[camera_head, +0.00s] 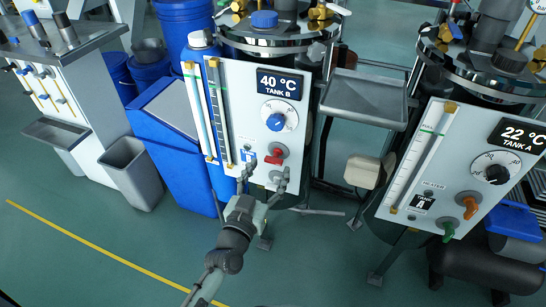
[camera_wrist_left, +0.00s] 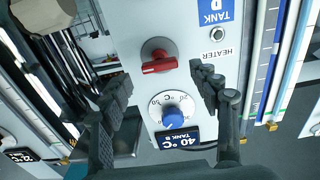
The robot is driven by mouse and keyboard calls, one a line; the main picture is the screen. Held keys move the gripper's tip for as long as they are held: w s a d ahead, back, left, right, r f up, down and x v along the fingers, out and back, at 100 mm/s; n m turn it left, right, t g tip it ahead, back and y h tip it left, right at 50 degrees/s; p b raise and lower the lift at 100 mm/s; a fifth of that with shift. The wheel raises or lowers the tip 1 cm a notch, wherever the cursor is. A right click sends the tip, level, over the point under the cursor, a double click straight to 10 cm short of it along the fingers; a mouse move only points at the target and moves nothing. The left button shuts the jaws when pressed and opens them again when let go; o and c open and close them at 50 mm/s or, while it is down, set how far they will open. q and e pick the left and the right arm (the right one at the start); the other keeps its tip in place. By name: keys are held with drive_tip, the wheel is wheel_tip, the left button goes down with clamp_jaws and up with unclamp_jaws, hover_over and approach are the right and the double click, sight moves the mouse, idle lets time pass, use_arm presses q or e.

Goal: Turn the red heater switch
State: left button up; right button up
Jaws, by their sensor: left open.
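The red heater switch (camera_head: 274,157) sits on the white Tank B panel (camera_head: 239,100), below the blue-knobbed dial (camera_head: 276,122). In the left wrist view the red switch (camera_wrist_left: 158,66) shows upside down, its handle lying roughly sideways, beside the HEATER label (camera_wrist_left: 215,57). My left gripper (camera_head: 263,178) is open in front of the lower panel, its fingers spread just below the switch in the head view. In the left wrist view the gripper's fingers (camera_wrist_left: 162,85) stand on either side of the switch, with nothing between them in contact. My right gripper is not in view.
The Tank A panel (camera_head: 462,165) stands at the right, with an orange handle (camera_head: 469,207) and a green handle (camera_head: 449,229). A grey tray (camera_head: 365,98) is between the tanks. Blue bins (camera_head: 178,135) and a grey bin (camera_head: 131,172) stand left. Floor in front is open.

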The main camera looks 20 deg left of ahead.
sight(272, 162)
use_arm(q)
drive_tip(key=w, duration=0.3)
drive_tip(key=shift+w, duration=0.7)
drive_tip(key=shift+c, duration=0.6)
drive_tip(key=c, duration=1.1)
drive_tip(key=shift+o, duration=0.2)
